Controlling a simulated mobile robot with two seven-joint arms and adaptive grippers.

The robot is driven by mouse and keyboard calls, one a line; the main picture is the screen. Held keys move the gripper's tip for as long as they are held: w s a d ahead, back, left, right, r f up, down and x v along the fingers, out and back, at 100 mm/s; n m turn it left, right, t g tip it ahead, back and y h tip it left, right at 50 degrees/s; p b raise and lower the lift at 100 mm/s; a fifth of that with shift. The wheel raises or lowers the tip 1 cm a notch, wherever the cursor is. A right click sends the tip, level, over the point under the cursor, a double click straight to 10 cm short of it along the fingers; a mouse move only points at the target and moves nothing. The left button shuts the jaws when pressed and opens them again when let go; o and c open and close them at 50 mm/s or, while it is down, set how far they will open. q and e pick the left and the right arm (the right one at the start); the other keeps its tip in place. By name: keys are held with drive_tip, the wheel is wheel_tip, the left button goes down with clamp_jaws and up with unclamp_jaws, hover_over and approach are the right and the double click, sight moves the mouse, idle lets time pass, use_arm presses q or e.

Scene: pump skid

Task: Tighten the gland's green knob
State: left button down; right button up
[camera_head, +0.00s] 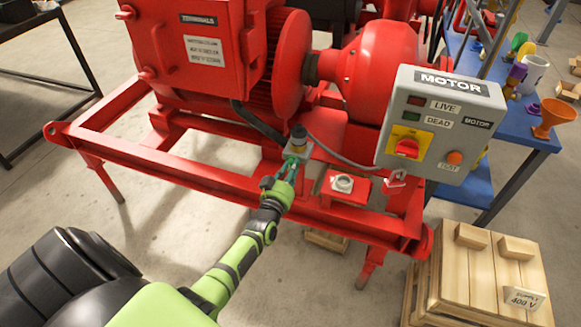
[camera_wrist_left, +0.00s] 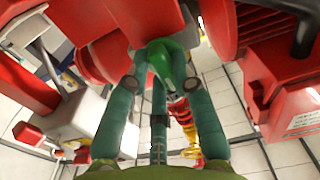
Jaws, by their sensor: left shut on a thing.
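The green knob (camera_wrist_left: 166,60) of the gland shows in the left wrist view between the fingers of my left gripper (camera_wrist_left: 163,75). In the head view my left gripper (camera_head: 284,176) reaches up from the front to the gland (camera_head: 298,140), which stands on a small grey plate on the red skid. The fingers are shut on the knob and cover most of it in the head view. A dark cable runs to the gland area from the left. My right gripper is in neither view.
The grey motor control box (camera_head: 436,122) with a red switch stands right of the gland. The red skid frame (camera_head: 170,168) runs across the front. A wooden crate (camera_head: 478,280) is at lower right. A blue table (camera_head: 500,150) with coloured items stands behind the box.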

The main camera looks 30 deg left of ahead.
use_arm(q)
drive_tip(key=m, duration=0.6)
drive_tip(key=shift+f, duration=0.1)
drive_tip(key=shift+m, duration=0.4)
drive_tip(key=c, duration=1)
unclamp_jaws()
drive_tip(key=shift+c, duration=0.2)
drive_tip(key=v, duration=1.2)
